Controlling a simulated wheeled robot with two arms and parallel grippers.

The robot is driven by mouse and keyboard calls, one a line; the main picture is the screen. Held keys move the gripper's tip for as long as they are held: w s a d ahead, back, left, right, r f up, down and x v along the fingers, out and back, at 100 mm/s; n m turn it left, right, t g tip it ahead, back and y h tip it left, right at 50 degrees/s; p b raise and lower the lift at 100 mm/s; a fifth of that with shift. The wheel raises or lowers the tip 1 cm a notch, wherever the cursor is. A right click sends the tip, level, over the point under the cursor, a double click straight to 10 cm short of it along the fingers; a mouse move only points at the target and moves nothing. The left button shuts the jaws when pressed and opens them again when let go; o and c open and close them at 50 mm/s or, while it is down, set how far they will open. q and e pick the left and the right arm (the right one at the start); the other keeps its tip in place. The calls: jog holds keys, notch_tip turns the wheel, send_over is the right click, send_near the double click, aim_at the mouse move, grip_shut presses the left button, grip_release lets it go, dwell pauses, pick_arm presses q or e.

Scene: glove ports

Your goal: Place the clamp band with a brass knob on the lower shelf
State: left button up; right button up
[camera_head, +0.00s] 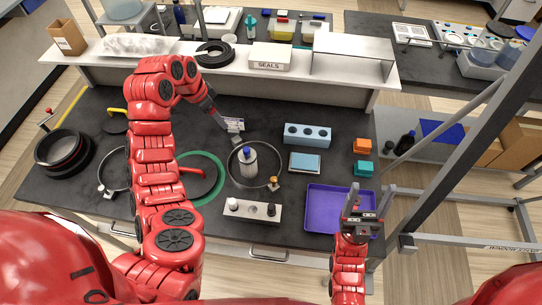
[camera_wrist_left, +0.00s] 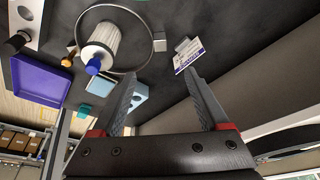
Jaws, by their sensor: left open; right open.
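The left wrist view also shows the ring (camera_wrist_left: 139,20) and the knob (camera_wrist_left: 67,60). My left gripper (camera_head: 228,124) is open and empty beyond the ring, near a white label tag (camera_wrist_left: 187,54). My right gripper (camera_head: 371,196) is open and empty by the purple tray. A long white shelf (camera_head: 225,62) runs behind the bench; a raised white shelf (camera_head: 352,45) stands on it.
A second metal ring (camera_head: 102,178) lies left, partly hidden by my left arm. A blue block with holes (camera_head: 307,135), a light blue box (camera_head: 305,162), a purple tray (camera_head: 322,208) and a grey holder (camera_head: 252,211) surround the band. A SEALS box (camera_head: 270,57) stands on the shelf.

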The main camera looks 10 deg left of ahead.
pick_arm(q)
jog(key=b, duration=0.4)
send_over(236, 140)
jog(key=s+a, duration=0.1)
jog(key=s, duration=0.1)
jog(key=f, duration=1.1)
jog(key=shift+w+a, duration=0.1)
jog(key=shift+w, duration=0.1)
jog(key=shift+w+f+b, duration=0.15)
jog(key=shift+f+b, duration=0.15)
jog(key=shift+f, duration=0.1)
jog(key=b+x, duration=0.3)
jog(key=x, duration=0.2)
jog(key=shift+w+f, duration=0.1)
jog(key=shift+w, duration=0.05)
jog(key=shift+c, duration=1.2)
grip_shut()
